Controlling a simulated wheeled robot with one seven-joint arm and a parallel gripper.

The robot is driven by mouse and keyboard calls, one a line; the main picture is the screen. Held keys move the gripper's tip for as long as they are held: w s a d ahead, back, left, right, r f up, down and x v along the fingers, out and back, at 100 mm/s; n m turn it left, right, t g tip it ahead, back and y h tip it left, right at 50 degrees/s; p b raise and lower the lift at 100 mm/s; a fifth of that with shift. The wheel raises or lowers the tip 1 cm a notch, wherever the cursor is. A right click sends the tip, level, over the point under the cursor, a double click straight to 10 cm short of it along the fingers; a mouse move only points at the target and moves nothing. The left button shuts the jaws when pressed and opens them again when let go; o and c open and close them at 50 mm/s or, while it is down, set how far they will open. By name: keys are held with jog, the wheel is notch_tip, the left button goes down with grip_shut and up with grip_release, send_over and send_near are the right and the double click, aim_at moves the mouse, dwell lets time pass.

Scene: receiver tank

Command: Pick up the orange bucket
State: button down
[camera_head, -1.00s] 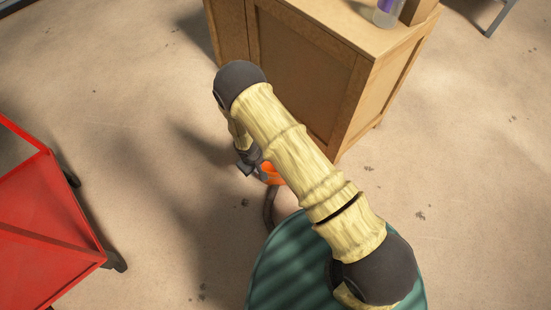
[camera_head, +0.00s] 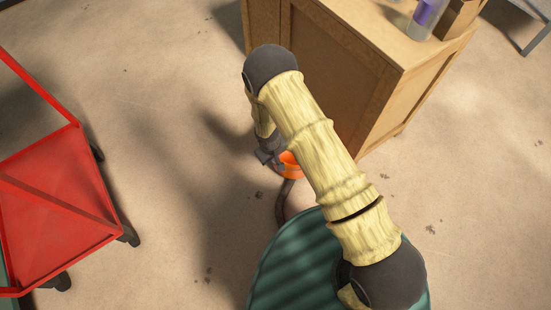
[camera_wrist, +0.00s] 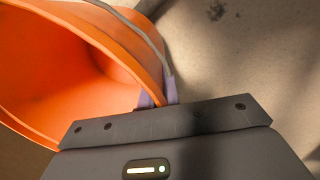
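The orange bucket (camera_head: 290,166) shows mostly hidden behind my arm in the head view, near the wooden cabinet's lower left side. In the wrist view the bucket (camera_wrist: 70,75) fills the left side, its open mouth facing the camera. A thin grey wire handle (camera_wrist: 138,30) runs along its rim. My gripper (camera_wrist: 158,97) has its two pale purple fingertips close together, one inside and one outside the bucket's wall, with the rim pinched between them. My gripper also shows beside the bucket in the head view (camera_head: 270,157). I cannot tell whether the bucket touches the floor.
A wooden cabinet (camera_head: 335,80) stands right of the bucket, with a bottle (camera_head: 428,18) on top. A red wheeled cart (camera_head: 55,195) stands at the left. A metal leg (camera_head: 538,40) shows at the upper right. The floor between cart and cabinet is clear.

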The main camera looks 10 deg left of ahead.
notch_tip(320, 180, up, 6)
jog(key=shift+r+p, duration=0.1)
jog(key=shift+p, duration=1.15)
jog(key=shift+s, duration=0.1)
